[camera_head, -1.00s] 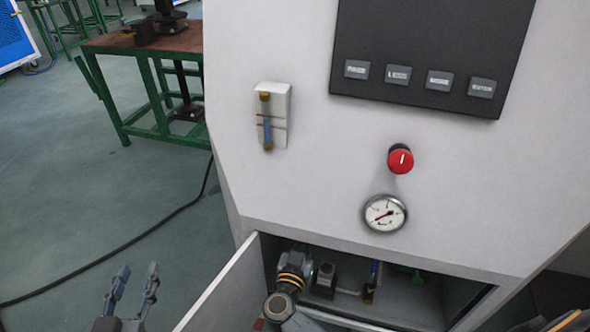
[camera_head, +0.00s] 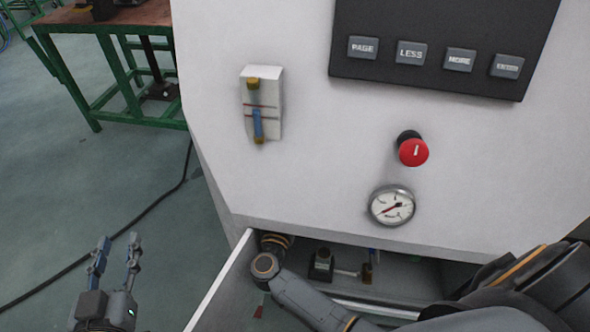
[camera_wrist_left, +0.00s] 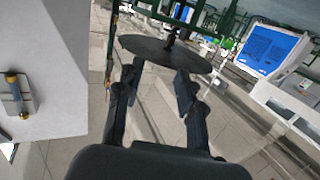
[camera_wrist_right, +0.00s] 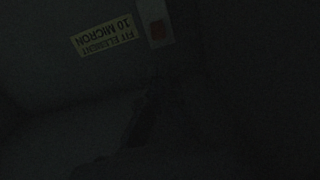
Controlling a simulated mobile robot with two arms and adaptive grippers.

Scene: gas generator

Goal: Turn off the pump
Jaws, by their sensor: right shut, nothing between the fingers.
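The generator's white front panel (camera_head: 310,180) fills the head view, with an open compartment (camera_head: 425,275) at its bottom. I cannot tell which part is the pump. My right arm reaches into the compartment, and its gripper is hidden there in the head view. In the dark right wrist view, my right gripper (camera_wrist_right: 150,105) shows faintly, shut and empty. My left gripper (camera_head: 118,246) is open and empty, left of the compartment door.
The open door (camera_head: 222,288) stands left of the compartment. A red knob (camera_head: 414,151), a round gauge (camera_head: 392,206) and a flow tube (camera_head: 258,105) are on the panel. A green-framed table (camera_head: 120,40) stands behind left. A black cable (camera_head: 150,208) crosses the free floor.

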